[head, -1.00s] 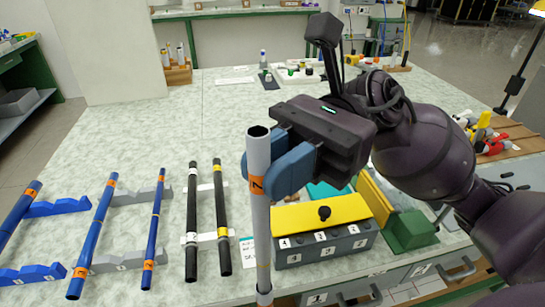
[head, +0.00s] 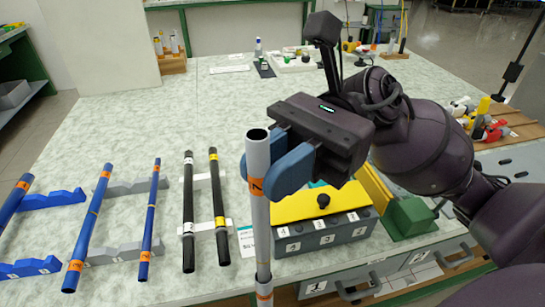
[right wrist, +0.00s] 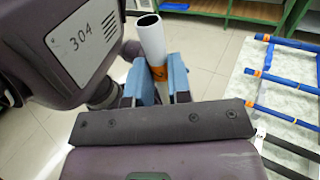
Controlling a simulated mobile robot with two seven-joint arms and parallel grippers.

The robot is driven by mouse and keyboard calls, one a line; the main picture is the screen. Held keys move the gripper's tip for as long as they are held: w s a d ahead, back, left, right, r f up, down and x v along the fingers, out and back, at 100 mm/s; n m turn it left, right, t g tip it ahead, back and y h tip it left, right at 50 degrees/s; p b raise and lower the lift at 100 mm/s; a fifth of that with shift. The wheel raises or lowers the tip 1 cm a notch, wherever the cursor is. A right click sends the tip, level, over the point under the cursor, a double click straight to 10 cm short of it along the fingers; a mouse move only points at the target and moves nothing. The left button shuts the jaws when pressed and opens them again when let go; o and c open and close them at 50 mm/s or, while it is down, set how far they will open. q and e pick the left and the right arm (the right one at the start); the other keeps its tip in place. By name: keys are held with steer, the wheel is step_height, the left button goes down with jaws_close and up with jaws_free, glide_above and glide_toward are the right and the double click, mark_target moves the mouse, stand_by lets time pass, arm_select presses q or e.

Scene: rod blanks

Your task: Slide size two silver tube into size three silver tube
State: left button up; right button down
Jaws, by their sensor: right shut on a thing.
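My right gripper (head: 283,172) is shut on a silver tube (head: 262,225). The tube stands roughly upright, with its open hollow end on top and an orange label band just below it. The tube also shows between my blue fingers (right wrist: 157,82) in the right wrist view. Near the bottom of the head view, below a thin seam, is a lower section (head: 264,302) with another orange band. I cannot tell whether this section is a second tube or part of the same one. The picture edge cuts off its lower end. My left gripper is not in view.
Blue tubes (head: 88,225) and black tubes (head: 219,205) lie on racks at the left of the table. A grey box with a yellow lid (head: 300,205) stands behind the silver tube, a green block (head: 408,220) to its right.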

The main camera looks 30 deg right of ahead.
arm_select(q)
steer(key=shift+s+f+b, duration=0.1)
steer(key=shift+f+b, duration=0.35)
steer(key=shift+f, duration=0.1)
arm_select(e)
glide_above(263, 256)
steer(key=w+d, duration=0.1)
steer(key=d, duration=0.1)
steer(key=shift+w+f, duration=0.15)
steer(key=shift+f, duration=2.4)
steer(key=c, duration=1)
jaws_free()
steer(key=shift+d, duration=0.1)
